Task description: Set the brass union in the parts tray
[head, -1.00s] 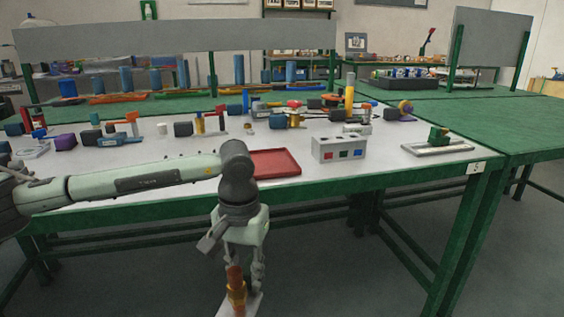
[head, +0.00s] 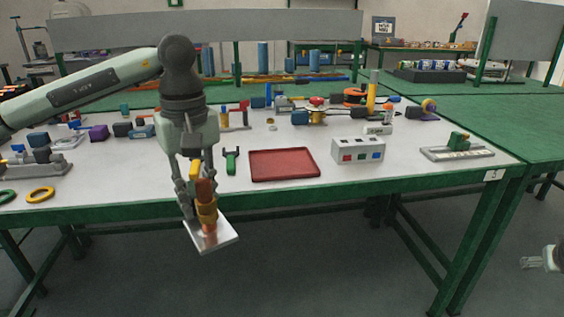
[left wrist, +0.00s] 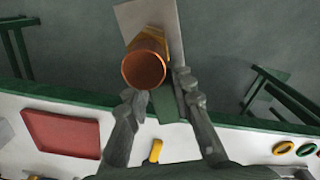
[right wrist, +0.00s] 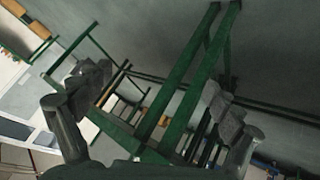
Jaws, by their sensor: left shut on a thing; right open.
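The brass union (head: 207,209) is a brass-coloured fitting with a copper tube end on top, joined to a flat pale metal plate (head: 222,233). My left gripper (head: 200,196) is shut on it and holds it in front of the table's front edge, over the floor. In the left wrist view the open copper end (left wrist: 145,68) shows just beyond the fingertips (left wrist: 156,88). The parts tray (head: 283,164) is red, shallow and empty, on the table right of the left gripper; it also shows in the left wrist view (left wrist: 60,135). My right gripper (right wrist: 150,95) is open and empty, away from the table.
A grey box with coloured squares (head: 358,150) stands just right of the tray. A green clip-like part (head: 232,161) stands left of it. A yellow ring (head: 40,194) lies near the front left. Several fittings crowd the back. The green front rail (head: 330,191) edges the table.

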